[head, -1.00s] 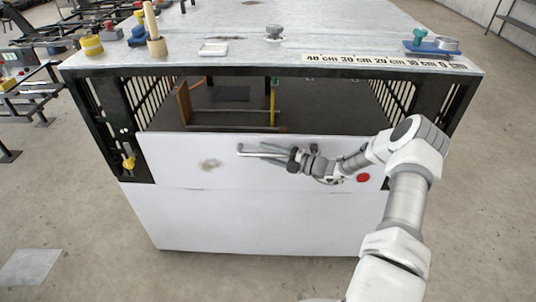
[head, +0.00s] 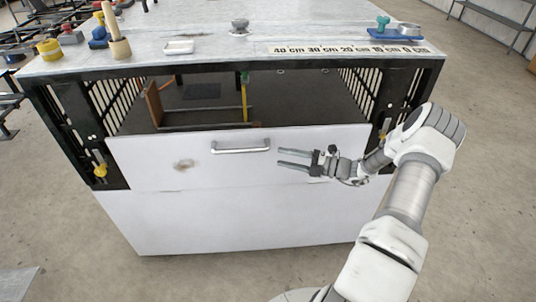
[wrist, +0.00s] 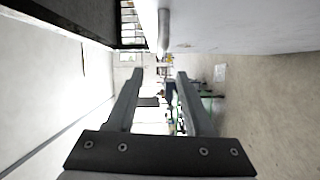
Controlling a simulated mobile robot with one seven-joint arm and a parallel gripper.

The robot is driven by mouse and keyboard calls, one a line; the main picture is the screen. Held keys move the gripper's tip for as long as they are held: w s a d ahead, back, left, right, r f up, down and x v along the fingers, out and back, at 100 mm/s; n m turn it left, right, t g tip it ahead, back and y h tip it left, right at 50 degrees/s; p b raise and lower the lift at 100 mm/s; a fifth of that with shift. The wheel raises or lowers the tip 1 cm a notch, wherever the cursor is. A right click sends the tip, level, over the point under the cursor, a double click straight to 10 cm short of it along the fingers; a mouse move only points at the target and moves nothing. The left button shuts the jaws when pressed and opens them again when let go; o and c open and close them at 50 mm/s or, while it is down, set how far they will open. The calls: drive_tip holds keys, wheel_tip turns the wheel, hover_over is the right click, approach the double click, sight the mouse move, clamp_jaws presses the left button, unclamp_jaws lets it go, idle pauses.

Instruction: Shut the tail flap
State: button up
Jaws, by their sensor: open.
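The tail flap (head: 225,170) is a white panel with a brown smudge across the front of the large box-like bench. An open gap shows above its top edge, with the dark interior behind. A grey bar handle (head: 240,147) is on the flap near its top; a grey bar, likely this handle, shows in the wrist view (wrist: 163,30). My gripper (head: 280,158) is in front of the flap, just right of the handle and apart from it. Its fingers point left, spread with nothing between them, as the wrist view also shows (wrist: 158,75).
A fixed white panel (head: 230,225) is below the flap. A yellow latch-like piece (head: 100,170) is on the left post. The bench top (head: 220,50) carries a ruler strip (head: 345,49), a white dish (head: 179,47) and a blue tray (head: 396,35).

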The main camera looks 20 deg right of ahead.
drive_tip(key=v, duration=0.2)
drive_tip(key=shift+s+d, duration=0.2)
idle(0.3)
drive_tip(key=s+a+r+n+g+h, duration=0.4)
drive_tip(key=a+r+n, duration=0.4)
drive_tip(key=n, duration=0.4)
drive_tip(key=s+a+r+n+g+h, duration=0.2)
drive_tip(key=s+a+r+n+g, duration=0.45)
drive_tip(key=n, duration=0.55)
drive_tip(key=s+a+r+n+t+h, duration=0.2)
drive_tip(key=s+r+n+h, duration=0.1)
drive_tip(key=s+r+n, duration=0.4)
drive_tip(key=s+a+r+n+t+h+p, duration=0.1)
drive_tip(key=s+r+n+h, duration=0.3)
drive_tip(key=n, duration=1)
drive_tip(key=s+a+r+t, duration=0.1)
drive_tip(key=s+r, duration=0.2)
drive_tip(key=s, duration=0.1)
drive_tip(key=shift+s+a+r, duration=0.15)
drive_tip(key=shift+s+a, duration=0.1)
drive_tip(key=shift+a, duration=0.15)
drive_tip(key=shift+d+t, duration=0.15)
drive_tip(key=shift+t, duration=0.1)
